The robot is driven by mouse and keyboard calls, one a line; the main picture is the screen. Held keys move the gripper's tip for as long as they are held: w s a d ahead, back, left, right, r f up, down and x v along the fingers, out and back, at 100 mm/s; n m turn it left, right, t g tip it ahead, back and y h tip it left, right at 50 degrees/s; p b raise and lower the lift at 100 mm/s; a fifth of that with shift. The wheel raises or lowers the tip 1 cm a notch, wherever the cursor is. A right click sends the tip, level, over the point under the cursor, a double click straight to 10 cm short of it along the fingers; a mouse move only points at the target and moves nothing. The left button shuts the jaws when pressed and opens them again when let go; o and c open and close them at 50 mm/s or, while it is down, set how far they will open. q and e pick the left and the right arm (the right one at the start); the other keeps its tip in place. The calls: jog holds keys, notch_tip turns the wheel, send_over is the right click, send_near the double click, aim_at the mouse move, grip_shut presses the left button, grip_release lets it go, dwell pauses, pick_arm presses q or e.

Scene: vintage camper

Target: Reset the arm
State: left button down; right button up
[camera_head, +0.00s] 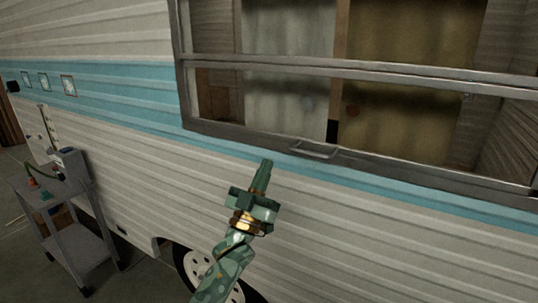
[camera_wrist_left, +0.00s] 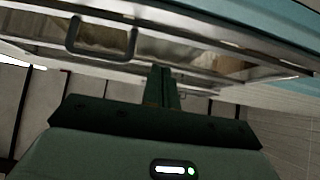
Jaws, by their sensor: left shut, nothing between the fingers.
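My left gripper (camera_head: 265,165) is green with a gold ring at its wrist. It points up in front of the camper's side, just below the window frame. Its fingers (camera_wrist_left: 161,88) are together and empty in the left wrist view. The window handle (camera_head: 313,150) is a metal loop on the lower window rail, up and right of the fingertips in the head view. It also shows at upper left in the left wrist view (camera_wrist_left: 101,52), apart from the fingers. My right gripper is in neither view.
The camper wall (camera_head: 380,230) is white ribbed siding with a blue stripe. The window (camera_head: 290,65) has a grey metal frame. A grey cart (camera_head: 75,225) with small items stands at lower left. A wheel (camera_head: 197,268) is below the wall, partly behind my arm.

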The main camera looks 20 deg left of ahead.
pick_arm(q)
notch_tip(320, 180, down, 26)
jog(key=g+y, duration=0.2)
jog(key=g, duration=0.6)
jog(key=s+d+f+m+g, duration=0.1)
jog(key=s+f+g, duration=0.2)
jog(key=s+f, duration=0.5)
jog(key=s+f+g, duration=0.4)
jog(key=f, duration=0.9)
jog(key=s+f+m+g, duration=0.1)
jog(key=s+f+g, duration=0.3)
jog(key=s+f, duration=0.7)
jog(key=s+f+g, duration=0.3)
jog(key=s+f, duration=0.3)
jog(key=s, duration=0.9)
jog(key=s+f+g, duration=0.1)
jog(key=s+g, duration=0.1)
jog(key=s, duration=1)
jog(key=s+f+m+g, duration=0.1)
jog(key=s+f+g, duration=0.1)
jog(key=s, duration=1)
jog(key=shift+s+d+g+p, duration=0.15)
jog(key=shift+s+g+p, duration=0.05)
jog(key=shift+g+p, duration=0.25)
